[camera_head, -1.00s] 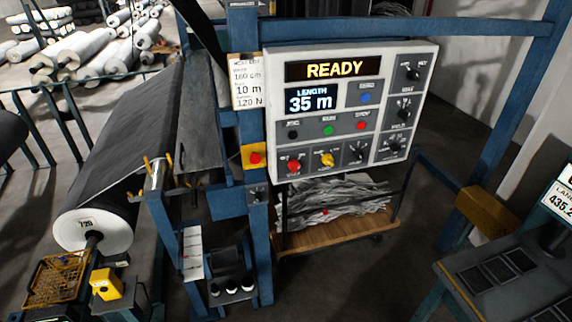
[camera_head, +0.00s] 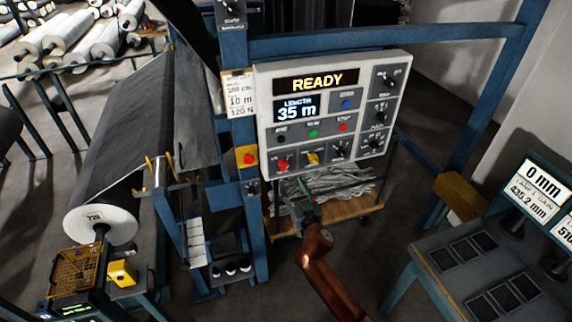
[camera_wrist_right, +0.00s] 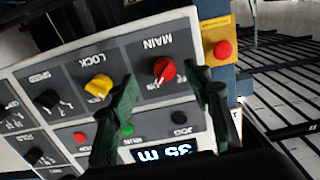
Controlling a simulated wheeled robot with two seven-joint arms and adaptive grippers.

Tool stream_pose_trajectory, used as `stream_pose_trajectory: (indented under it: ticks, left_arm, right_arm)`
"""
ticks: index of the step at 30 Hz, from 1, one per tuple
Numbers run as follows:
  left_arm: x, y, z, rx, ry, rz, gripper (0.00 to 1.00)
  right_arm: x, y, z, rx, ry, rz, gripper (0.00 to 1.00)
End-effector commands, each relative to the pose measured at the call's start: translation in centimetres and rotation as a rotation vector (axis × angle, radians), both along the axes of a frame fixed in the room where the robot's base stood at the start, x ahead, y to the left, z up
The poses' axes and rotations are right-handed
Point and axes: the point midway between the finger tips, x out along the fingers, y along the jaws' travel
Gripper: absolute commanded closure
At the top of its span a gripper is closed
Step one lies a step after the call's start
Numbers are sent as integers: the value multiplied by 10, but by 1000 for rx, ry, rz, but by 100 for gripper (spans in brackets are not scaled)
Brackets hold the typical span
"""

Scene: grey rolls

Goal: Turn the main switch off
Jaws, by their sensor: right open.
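The main switch (camera_head: 283,165) is a red rotary knob at the lower left of the white control panel (camera_head: 262,110). In the right wrist view the panel is upside down, and the red main switch (camera_wrist_right: 165,68) sits under the label MAIN. My right gripper (camera_head: 301,188) is below the panel in the head view. In the right wrist view my right gripper (camera_wrist_right: 163,78) is open, with its two green fingers on either side of the main switch in the picture. No contact with the knob can be made out. My left gripper is not in view.
The yellow lock knob (camera_wrist_right: 98,87) is beside the main switch, close to one finger. A red button on a yellow plate (camera_head: 248,157) is left of the panel. A blue post (camera_head: 236,110) stands there. A cart of grey scraps (camera_head: 345,208) is below the panel.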

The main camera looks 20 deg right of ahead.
Motion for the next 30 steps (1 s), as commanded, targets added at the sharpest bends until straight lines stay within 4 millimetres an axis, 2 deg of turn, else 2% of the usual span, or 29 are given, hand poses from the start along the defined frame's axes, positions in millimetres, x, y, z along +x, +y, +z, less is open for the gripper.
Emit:
stream_pose_trajectory:
  ticks: [1, 3, 18, 30]
  left_arm:
    - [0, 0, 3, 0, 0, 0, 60]
    - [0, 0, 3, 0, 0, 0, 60]
    - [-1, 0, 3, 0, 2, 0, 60]
    - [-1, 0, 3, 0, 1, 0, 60]
  right_arm:
    - [1, 2, 12, 5, -15, 2, 55]
    - [4, 3, 18, 6, -24, 2, 55]
    - [71, 5, 17, 7, -24, 2, 55]
    - [78, 6, 17, 7, -24, 2, 55]
